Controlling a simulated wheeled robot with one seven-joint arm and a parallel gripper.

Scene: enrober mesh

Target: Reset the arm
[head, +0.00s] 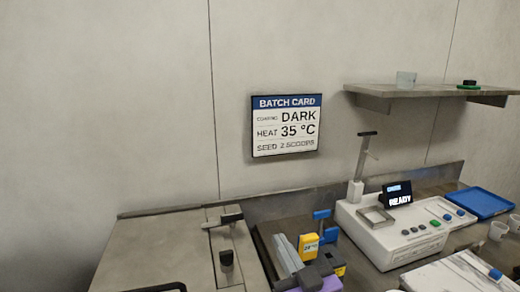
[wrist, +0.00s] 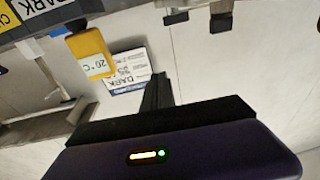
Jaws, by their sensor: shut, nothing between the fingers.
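My gripper (wrist: 157,88) shows in the wrist view as black fingers held together above a dark purple body with small lit lamps. Nothing is between the fingers. In the head view a purple and grey part (head: 309,277), which looks like my wrist, shows at the bottom middle; the fingertips cannot be made out there. A yellow tagged block (wrist: 90,53) marked 20 °C stands left of the fingers in the wrist view, apart from them. It seems to be the yellow block (head: 308,246) beside my wrist in the head view.
A batch card (head: 286,125) on the wall reads DARK, 35 °C, 2 scoops. A white machine (head: 392,240) reading READY stands right. A blue tray (head: 480,203) lies far right. The wall at upper left is bare.

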